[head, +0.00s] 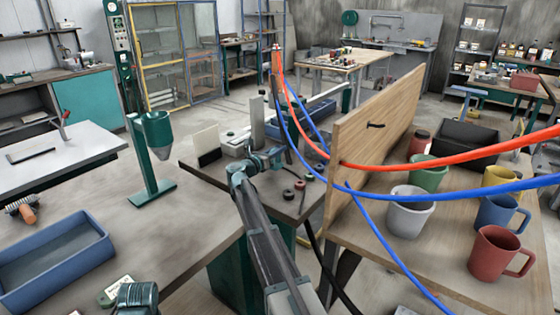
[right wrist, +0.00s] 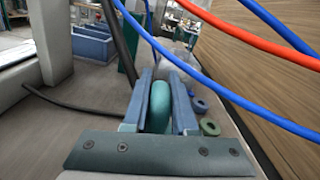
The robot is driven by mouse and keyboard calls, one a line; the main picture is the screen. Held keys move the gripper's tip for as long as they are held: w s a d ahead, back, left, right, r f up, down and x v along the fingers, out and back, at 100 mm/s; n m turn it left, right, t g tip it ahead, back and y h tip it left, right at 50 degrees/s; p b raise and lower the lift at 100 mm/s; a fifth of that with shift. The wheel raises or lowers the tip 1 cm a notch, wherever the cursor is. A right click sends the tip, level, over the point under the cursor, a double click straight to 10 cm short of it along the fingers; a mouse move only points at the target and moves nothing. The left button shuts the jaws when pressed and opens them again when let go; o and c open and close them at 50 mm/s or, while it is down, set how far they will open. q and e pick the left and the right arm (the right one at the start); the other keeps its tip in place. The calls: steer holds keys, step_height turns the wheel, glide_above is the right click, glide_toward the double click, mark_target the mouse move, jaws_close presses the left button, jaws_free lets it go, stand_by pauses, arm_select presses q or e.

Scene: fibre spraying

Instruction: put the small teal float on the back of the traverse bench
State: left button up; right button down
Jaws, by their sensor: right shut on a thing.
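My right gripper (head: 262,158) is over the dark-topped bench (head: 213,178) in the middle of the head view. In the right wrist view its two blue-grey fingers (right wrist: 160,108) are shut on a rounded teal piece (right wrist: 160,104), which looks like the small teal float. The piece is hard to make out in the head view. The bench's grey top also shows in the right wrist view (right wrist: 85,112). I cannot tell whether the held piece touches it.
Small rings (head: 288,195) lie on the bench, right of the gripper. A wooden panel (head: 375,125) stands along the right side. Red (head: 450,160) and blue (head: 460,191) hoses hang across the right. A pale block (head: 206,143) stands at the bench's left. Mugs (head: 495,252) stand on the right table.

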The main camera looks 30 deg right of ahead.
mark_target(280, 162)
steer(key=shift+s, duration=0.3)
steer(key=shift+s+d+f, duration=0.1)
steer(key=shift+s+d, duration=0.05)
steer(key=shift+s, duration=0.4)
steer(key=f+b, duration=0.3)
steer(key=shift+w+f+b, duration=0.25)
steer(key=shift+f+b, duration=0.1)
steer(key=shift+b, duration=0.05)
steer(key=shift+r, duration=0.15)
steer(key=c, duration=1.2)
jaws_free()
steer(key=o, duration=0.5)
